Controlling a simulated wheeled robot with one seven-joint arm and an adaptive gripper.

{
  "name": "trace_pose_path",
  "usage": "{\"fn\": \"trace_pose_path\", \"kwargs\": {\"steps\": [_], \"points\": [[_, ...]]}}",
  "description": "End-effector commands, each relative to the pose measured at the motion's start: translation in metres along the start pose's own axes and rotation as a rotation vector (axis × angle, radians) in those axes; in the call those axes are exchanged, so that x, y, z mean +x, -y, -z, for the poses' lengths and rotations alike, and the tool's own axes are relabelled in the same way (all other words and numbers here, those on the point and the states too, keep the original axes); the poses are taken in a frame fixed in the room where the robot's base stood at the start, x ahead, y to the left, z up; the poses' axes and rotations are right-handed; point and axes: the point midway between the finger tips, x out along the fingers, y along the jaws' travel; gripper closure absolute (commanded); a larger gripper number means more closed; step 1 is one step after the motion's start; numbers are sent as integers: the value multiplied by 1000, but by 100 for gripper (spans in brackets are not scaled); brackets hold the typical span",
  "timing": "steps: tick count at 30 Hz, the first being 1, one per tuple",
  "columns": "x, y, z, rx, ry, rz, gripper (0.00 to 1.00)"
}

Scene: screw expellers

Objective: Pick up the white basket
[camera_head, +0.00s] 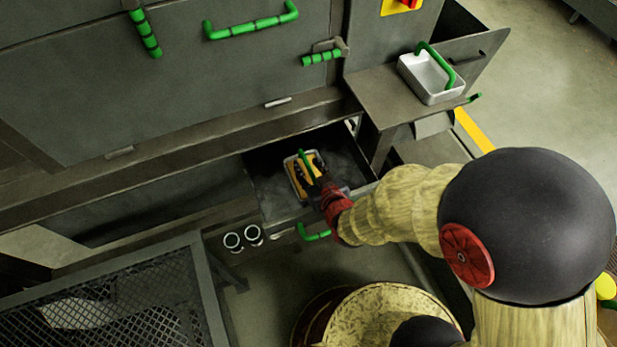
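A white basket (290,168) with a green handle (306,165) sits inside the open drawer in the middle of the view. Something yellow-orange shows inside it. My gripper (311,180) reaches down from the right and is over this basket, at its handle. The fingertips are small and dark here, so I cannot tell whether they are closed on the handle. A second white basket (437,97), with a green handle and apparently empty, stands on the side shelf at the upper right, away from my gripper.
The open drawer (268,200) has a green pull (313,234) at its front. The grey machine (180,90) with green handles rises behind. A mesh-topped frame (150,280) stands at the lower left, beside two small round cups (243,238). Open floor (545,95) lies at upper right.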

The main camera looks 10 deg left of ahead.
Motion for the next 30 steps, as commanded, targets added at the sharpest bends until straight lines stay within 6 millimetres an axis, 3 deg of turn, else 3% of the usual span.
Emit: {"fn": "trace_pose_path", "kwargs": {"steps": [8, 25, 30], "points": [[3, 0, 0, 0, 1, 0, 68], [3, 0, 0, 0, 1, 0, 100], [3, 0, 0, 0, 1, 0, 100]]}}
